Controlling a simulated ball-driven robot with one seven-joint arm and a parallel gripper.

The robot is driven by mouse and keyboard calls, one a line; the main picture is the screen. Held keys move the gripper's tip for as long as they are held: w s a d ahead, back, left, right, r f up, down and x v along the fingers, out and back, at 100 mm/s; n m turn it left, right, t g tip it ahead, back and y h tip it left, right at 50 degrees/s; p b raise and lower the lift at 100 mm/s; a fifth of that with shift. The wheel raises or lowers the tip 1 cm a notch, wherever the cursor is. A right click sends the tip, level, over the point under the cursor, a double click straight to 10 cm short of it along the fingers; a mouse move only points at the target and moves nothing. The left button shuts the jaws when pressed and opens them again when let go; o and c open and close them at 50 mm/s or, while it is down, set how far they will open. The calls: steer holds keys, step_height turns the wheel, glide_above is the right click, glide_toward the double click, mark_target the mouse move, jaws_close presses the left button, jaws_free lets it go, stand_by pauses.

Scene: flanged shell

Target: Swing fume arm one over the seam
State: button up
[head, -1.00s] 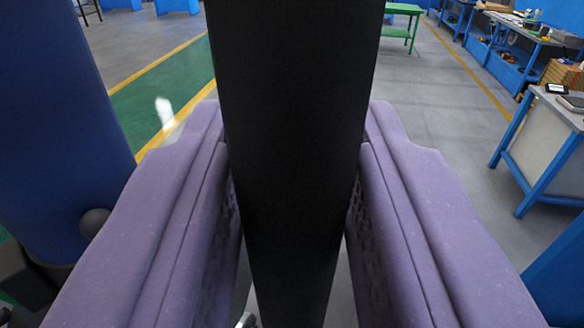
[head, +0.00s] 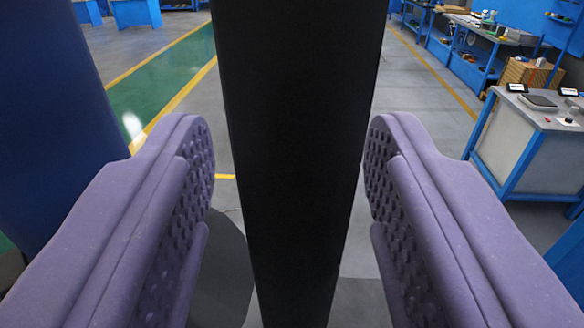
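A long black tube (head: 295,170), which looks like part of a fume arm, runs from the top edge to the bottom edge in the middle of the head view. My gripper (head: 288,140) has its two purple padded fingers on either side of the tube. The fingers are spread, with clear gaps of floor between each pad and the tube, so it is open and not gripping. Both ends of the tube are out of frame. I see no seam or flanged shell that I can make out.
A thick dark blue cylinder (head: 55,120) stands close on the left. A grey-topped bench with blue legs (head: 535,150) stands at the right. A dark round shape (head: 225,270) lies behind the left finger. Grey floor and a green yellow-edged lane (head: 165,85) lie beyond.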

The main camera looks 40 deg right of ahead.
steer(key=shift+f, duration=0.1)
steer(key=shift+s+a, duration=0.15)
steer(key=shift+s, duration=0.05)
steer(key=b+v, duration=0.2)
steer(key=v, duration=0.5)
steer(key=shift+a, duration=0.2)
steer(key=shift+s, duration=0.1)
